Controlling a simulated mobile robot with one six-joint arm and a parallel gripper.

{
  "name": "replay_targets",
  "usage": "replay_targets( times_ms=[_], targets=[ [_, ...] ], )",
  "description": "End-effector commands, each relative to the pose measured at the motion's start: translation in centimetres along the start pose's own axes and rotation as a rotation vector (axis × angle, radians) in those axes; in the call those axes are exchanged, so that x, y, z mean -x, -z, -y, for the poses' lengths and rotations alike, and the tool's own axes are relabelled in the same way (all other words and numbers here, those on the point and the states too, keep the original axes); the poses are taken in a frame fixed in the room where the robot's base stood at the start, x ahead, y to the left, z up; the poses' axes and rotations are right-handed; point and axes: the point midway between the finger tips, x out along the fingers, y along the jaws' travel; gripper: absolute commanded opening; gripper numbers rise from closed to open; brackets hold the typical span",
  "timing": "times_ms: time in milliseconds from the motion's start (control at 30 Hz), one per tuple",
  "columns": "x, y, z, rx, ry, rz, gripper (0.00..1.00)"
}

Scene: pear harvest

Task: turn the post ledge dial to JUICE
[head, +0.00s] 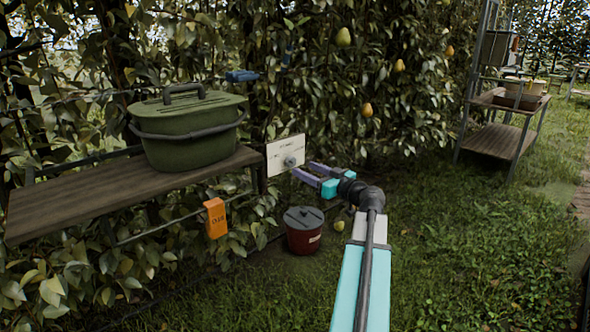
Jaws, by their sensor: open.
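The dial (290,161) is a small grey knob on a pale plate (285,150) at the right end of the wooden ledge (120,185). The lettering on the plate is too small to read, and I cannot tell where the dial points. My gripper (302,171) is open, with its two purple fingers pointing left toward the plate. The fingertips are close to the dial, just right of and below it in the picture. I cannot tell whether they touch it.
A green lidded pot (190,130) stands on the ledge. An orange tag (215,218) hangs below it. A dark red lidded bucket (304,232) stands on the ground, with a fallen pear (339,226) beside it. A shelf (497,139) stands at right. The grass between is clear.

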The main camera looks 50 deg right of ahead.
Motion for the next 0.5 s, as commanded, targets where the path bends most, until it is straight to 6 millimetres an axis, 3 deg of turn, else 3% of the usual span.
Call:
replay_targets(
  times_ms=[200, 500],
  targets=[
    [-3.2, -0.1, -0.1, 0.001, 0.001, 0.0, 0.51],
    [-5.7, -0.1, -0.1, 0.0, 0.0, 0.0, 0.51]
  ],
)
